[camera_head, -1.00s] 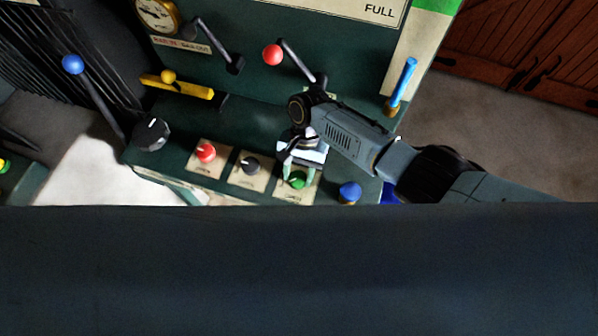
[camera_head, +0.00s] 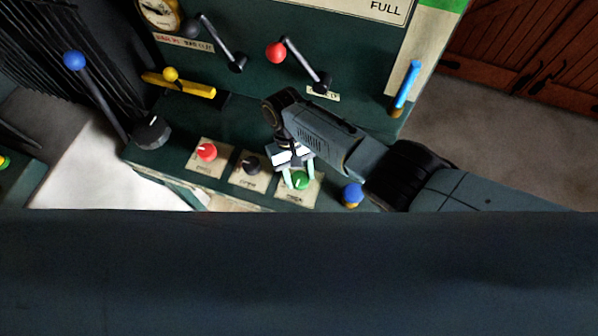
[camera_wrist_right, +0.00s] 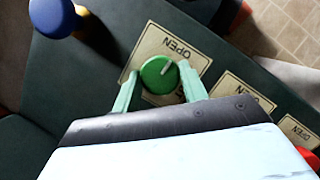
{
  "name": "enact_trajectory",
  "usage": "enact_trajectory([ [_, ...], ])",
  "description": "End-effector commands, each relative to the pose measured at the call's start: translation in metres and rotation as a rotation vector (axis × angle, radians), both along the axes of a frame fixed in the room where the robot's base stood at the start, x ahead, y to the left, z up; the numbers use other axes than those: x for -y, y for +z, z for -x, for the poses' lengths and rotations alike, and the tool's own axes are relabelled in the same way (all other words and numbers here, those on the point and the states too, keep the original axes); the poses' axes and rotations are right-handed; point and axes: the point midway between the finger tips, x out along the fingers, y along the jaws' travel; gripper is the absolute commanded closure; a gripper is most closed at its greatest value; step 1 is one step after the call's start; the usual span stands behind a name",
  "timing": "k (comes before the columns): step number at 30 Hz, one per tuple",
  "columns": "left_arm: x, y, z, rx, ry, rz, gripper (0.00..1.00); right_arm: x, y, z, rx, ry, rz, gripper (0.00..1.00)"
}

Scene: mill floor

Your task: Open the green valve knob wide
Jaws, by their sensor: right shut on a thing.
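The green valve knob (camera_head: 300,181) sits on a pale label plate near the front edge of the dark green panel. In the right wrist view the knob (camera_wrist_right: 159,74) is round with a pale pointer line, and the plate (camera_wrist_right: 185,40) reads OPEN. My right gripper (camera_head: 297,180) reaches down from above. Its two pale green fingers stand on either side of the knob and are shut on it; the right wrist view shows the gripper (camera_wrist_right: 160,88) with the knob between its fingertips. My left gripper is not in view.
A black knob (camera_head: 251,165) and a red knob (camera_head: 207,152) sit on plates to the left. A blue knob (camera_head: 353,194) stands close on the right. Levers with a red ball (camera_head: 276,53) and a blue ball (camera_head: 75,61) rise behind and at left.

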Motion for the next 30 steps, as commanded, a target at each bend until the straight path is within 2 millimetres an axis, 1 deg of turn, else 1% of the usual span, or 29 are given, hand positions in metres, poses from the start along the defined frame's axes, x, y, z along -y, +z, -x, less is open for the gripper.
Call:
enact_trajectory([
  [7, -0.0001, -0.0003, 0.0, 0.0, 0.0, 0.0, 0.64, -0.001, -0.0001, 0.0002, 0.001, 0.044, -0.002, 0.8],
  [18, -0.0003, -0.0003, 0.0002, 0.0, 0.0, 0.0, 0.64, -0.0009, -0.0001, 0.0001, 0.001, 0.048, -0.002, 0.8],
  [19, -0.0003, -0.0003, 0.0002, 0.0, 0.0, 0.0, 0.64, -0.0009, -0.0001, 0.0001, 0.001, 0.048, -0.002, 0.56],
  [23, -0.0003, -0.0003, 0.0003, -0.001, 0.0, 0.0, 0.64, -0.0008, -0.0001, 0.0001, 0.001, 0.047, -0.002, 0.39],
  [24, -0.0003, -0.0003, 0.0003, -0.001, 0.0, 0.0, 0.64, -0.0008, -0.0001, 0.0001, 0.001, 0.047, -0.002, 0.35],
  [30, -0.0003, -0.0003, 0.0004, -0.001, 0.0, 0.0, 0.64, -0.0006, -0.0001, 0.0001, 0.001, 0.046, -0.002, 0.35],
])
